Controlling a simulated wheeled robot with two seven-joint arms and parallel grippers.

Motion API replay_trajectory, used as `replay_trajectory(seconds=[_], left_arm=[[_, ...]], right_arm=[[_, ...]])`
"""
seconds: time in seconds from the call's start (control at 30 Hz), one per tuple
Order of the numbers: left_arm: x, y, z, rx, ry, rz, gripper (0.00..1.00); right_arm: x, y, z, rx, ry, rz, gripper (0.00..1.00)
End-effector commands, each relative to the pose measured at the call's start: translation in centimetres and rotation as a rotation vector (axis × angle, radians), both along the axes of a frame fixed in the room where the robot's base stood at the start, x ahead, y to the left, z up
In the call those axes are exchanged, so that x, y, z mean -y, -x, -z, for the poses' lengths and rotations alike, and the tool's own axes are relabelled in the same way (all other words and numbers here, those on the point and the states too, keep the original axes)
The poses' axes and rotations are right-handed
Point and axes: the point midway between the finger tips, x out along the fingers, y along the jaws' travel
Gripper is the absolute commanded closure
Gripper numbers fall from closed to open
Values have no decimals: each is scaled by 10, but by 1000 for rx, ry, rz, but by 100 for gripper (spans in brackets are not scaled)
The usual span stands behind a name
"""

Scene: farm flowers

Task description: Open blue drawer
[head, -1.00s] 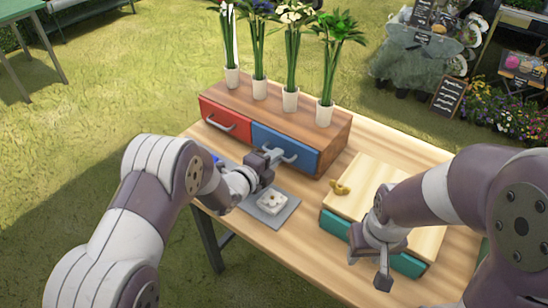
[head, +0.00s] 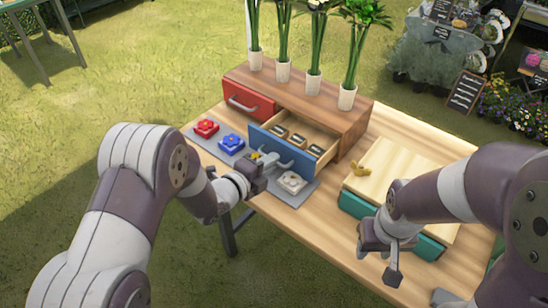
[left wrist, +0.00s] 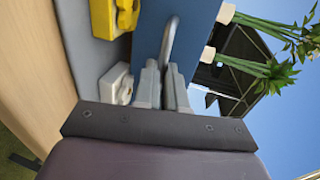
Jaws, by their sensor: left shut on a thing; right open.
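The blue drawer (head: 286,149) is pulled out from the wooden cabinet (head: 350,128), and several small dark items with light tops (head: 297,141) lie inside it. My left gripper (head: 268,163) is shut on the drawer's grey handle (head: 289,160). In the left wrist view its fingers (left wrist: 164,84) close around the handle (left wrist: 168,42), with the blue front (left wrist: 150,30) beyond. My right gripper (head: 391,262) is open and empty, in front of the teal-fronted box.
The red drawer (head: 247,100) is closed. Red (head: 206,127), blue (head: 231,143) and white (head: 291,182) flower blocks lie on a grey mat in front. Vases with flowers (head: 347,97) stand on the cabinet. A teal-fronted box (head: 425,247) with a wooden lid sits right.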

Motion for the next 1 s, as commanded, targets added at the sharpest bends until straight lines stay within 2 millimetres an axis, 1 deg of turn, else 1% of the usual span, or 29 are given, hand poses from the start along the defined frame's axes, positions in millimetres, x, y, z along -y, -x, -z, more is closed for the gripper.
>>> replay_trajectory(seconds=[0.1,0.13,0.17,0.2,0.47,0.57,0.67,0.9,1.0], left_arm=[[0,-1,-2,3,2,-1,100],[0,-1,-2,3,2,-1,87],[0,-1,-2,3,2,-1,77],[0,-1,-2,3,2,-1,64],[0,-1,-2,4,2,0,64],[-3,2,-3,4,1,-1,64],[-12,14,-6,5,2,-2,64],[-49,64,-19,4,3,-6,64],[-62,82,-24,5,2,-6,64]], right_arm=[[0,0,0,0,0,0,57],[0,0,0,0,0,0,57],[0,0,0,0,0,0,57],[0,0,0,0,0,0,57],[0,0,0,0,0,0,57],[0,0,0,0,0,0,57],[0,0,0,0,0,0,57],[0,0,-1,0,0,0,57],[0,0,-1,0,0,0,57]])
